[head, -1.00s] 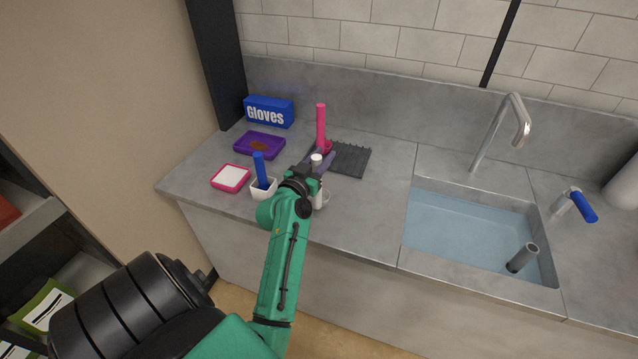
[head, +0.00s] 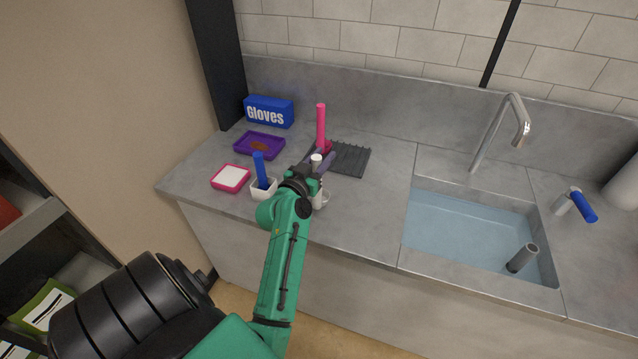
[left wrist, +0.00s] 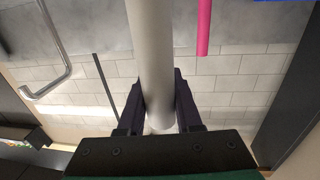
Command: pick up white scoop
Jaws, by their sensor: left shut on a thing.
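The white scoop stands with its pale handle upright between the fingers of my left gripper (left wrist: 161,92). In the left wrist view, the handle of the white scoop (left wrist: 149,40) runs between the two dark fingers, which are shut on it. In the head view, the top of the white scoop (head: 316,158) shows above my left gripper (head: 317,166). A white part (head: 321,199) shows low beside my wrist; my arm hides most of it. I cannot tell whether the scoop touches the counter. My right gripper is not in view.
A blue scoop (head: 260,170) stands left of my gripper, close by. A pink scoop (head: 321,128) stands behind it, near a dark ribbed mat (head: 349,160). A pink-rimmed tray (head: 230,178), purple tray (head: 260,145) and gloves box (head: 269,112) are left. Counter before the sink (head: 470,228) is clear.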

